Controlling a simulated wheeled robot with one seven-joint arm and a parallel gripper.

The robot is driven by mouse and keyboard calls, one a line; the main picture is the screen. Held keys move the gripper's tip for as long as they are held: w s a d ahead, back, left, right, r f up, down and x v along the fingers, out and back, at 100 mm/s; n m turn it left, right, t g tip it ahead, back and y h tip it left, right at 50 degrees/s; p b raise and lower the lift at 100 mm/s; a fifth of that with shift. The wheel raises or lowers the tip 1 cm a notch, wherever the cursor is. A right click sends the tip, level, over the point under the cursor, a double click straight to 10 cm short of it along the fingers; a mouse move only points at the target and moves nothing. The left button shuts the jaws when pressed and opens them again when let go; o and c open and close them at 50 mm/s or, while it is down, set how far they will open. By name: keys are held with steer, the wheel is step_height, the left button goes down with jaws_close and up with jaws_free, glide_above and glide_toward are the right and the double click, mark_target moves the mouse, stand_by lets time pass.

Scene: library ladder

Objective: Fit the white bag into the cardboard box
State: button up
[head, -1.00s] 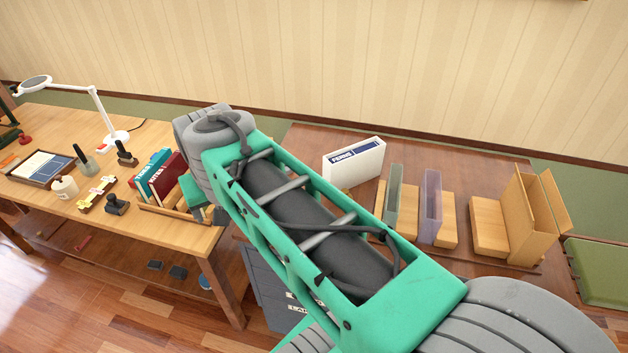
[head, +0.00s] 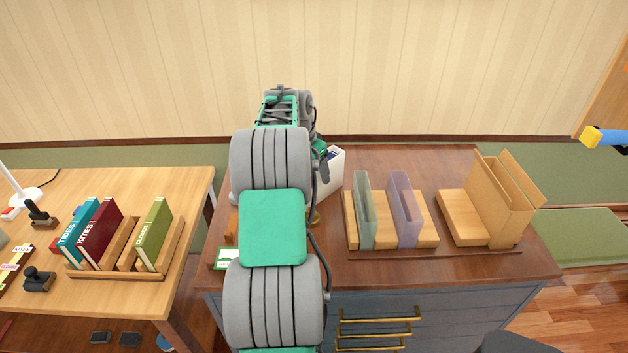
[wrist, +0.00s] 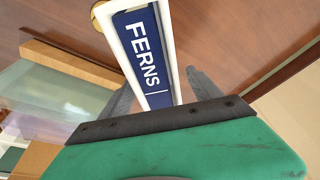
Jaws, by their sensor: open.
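I see no plain white bag; the white thing here is a slim, stiff, box-like item with a blue FERNS label. This white item (head: 331,172) stands on the dark wooden cabinet top, partly hidden by my arm in the head view. In the wrist view the white item (wrist: 148,50) reaches between the fingers of my gripper (wrist: 160,95), which are open on either side of it. The tan cardboard box (head: 508,205) stands upright at the cabinet's right, open at the top, with a flap outward. My fingertips are mostly hidden in the head view.
Between them, a greenish translucent divider (head: 363,210) and a purple one (head: 404,208) stand by wooden blocks. A wooden block (head: 462,218) adjoins the cardboard box. A book rack (head: 150,262) sits on the left table. A green bench (head: 580,237) is at the right.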

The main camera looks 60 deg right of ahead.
steer(key=shift+x, duration=1.2)
steer(key=shift+c, duration=0.4)
